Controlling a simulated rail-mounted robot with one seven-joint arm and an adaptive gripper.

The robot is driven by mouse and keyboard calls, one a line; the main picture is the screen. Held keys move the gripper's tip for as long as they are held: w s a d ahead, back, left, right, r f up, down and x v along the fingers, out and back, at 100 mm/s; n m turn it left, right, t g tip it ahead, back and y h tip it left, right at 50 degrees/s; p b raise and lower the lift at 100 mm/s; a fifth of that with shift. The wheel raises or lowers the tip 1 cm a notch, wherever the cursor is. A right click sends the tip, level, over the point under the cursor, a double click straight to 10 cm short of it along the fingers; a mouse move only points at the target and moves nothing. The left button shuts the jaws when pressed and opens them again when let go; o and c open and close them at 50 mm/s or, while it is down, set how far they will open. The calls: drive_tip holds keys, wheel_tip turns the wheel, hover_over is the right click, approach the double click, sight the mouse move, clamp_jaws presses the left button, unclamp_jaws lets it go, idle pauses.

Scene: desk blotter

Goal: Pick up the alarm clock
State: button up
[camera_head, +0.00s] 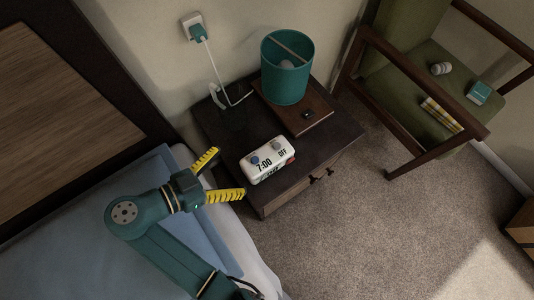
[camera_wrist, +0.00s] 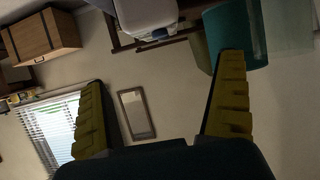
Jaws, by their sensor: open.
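The alarm clock (camera_head: 264,165) is a white rounded block showing 7:00 and OFF, with blue-grey knobs on top. It stands on the dark nightstand (camera_head: 228,137), near its front left part. My gripper (camera_head: 229,174) is open and empty, just left of the clock, its yellow ridged fingers pointing towards it. In the wrist view, a white rounded object, apparently the clock (camera_wrist: 147,16), is cut off by the top edge. It lies beyond my open fingers (camera_wrist: 162,72), with no contact visible.
A white cable (camera_head: 216,70) runs from the wall plug to the nightstand. The bed (camera_head: 215,225) is left, a green chair (camera_head: 408,85) right.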

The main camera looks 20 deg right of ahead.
sight(270, 154)
drive_tip(key=b+x, duration=0.1)
drive_tip(key=x, duration=0.7)
drive_tip(key=shift+d+f+b, duration=0.2)
drive_tip(key=shift+d+b, duration=0.05)
drive_tip(key=shift+b, duration=0.1)
drive_tip(key=b+x, duration=0.1)
drive_tip(key=x, duration=0.1)
drive_tip(key=b+x, duration=0.1)
drive_tip(key=x, duration=0.2)
drive_tip(key=shift+s+f, duration=0.1)
drive_tip(key=shift+f, duration=0.2)
drive_tip(key=shift+a, duration=0.1)
drive_tip(key=shift+c, duration=0.2)
drive_tip(key=shift+r, duration=0.1)
drive_tip(key=c, duration=1.2)
